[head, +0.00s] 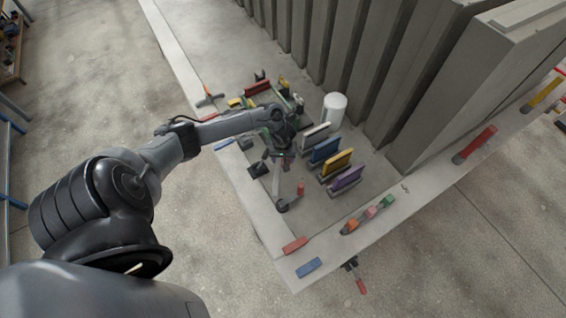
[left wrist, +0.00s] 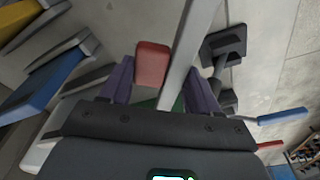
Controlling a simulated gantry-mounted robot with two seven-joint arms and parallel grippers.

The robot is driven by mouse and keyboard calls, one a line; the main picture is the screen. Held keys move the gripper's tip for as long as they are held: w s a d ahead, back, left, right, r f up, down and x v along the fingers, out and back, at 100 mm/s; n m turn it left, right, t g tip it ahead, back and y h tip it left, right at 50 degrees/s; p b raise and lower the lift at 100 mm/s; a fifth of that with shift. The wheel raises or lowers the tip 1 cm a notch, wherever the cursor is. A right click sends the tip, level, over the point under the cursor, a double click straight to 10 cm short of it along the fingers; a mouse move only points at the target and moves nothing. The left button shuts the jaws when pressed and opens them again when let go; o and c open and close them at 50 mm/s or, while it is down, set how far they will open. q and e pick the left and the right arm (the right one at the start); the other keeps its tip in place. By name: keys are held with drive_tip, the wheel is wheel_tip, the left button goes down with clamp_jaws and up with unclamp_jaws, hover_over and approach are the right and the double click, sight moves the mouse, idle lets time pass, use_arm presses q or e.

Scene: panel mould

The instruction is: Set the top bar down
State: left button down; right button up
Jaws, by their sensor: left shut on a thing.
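My left gripper (head: 284,153) is low over the mould table (head: 236,178), and its fingers also show in the left wrist view (left wrist: 160,88). It is shut on the top bar, most of which its own body hides. A bit of green (left wrist: 178,104) shows between the fingers. A pale grey bar (left wrist: 194,50) runs past the fingers in the left wrist view and shows in the head view (head: 276,182). A red block (left wrist: 152,62) stands beside it. I cannot tell whether the held bar touches the table. My right gripper is not in view.
White, blue, yellow and purple upright pieces (head: 324,150) stand right of the gripper. A white cylinder (head: 334,109) stands behind them. Black blocks (head: 258,169) lie on the left. Tall grey panels (head: 400,75) fill the right back.

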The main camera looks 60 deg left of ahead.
use_arm(q)
wheel_tip(320, 180, up, 21)
drive_tip(key=w+p, duration=0.1)
drive_tip(key=p, duration=0.6)
drive_tip(key=w+d+r, duration=0.3)
drive_tip(key=w+r, duration=0.2)
drive_tip(key=w, duration=0.2)
drive_tip(key=w+d+r+m+p, duration=0.15)
drive_tip(key=d+r+m, duration=0.25)
drive_tip(key=d, duration=0.7)
drive_tip(key=w+d+r+m, duration=0.2)
drive_tip(key=d+r+m, duration=0.15)
drive_tip(key=d, duration=0.65)
drive_tip(key=s+d+f+m+h, duration=0.1)
drive_tip(key=s+d+f+m, duration=0.3)
drive_tip(key=s, duration=0.3)
drive_tip(key=shift+s+d+f+t, duration=0.2)
drive_tip(key=shift+s+f+t, duration=0.1)
drive_tip(key=shift+f, duration=0.1)
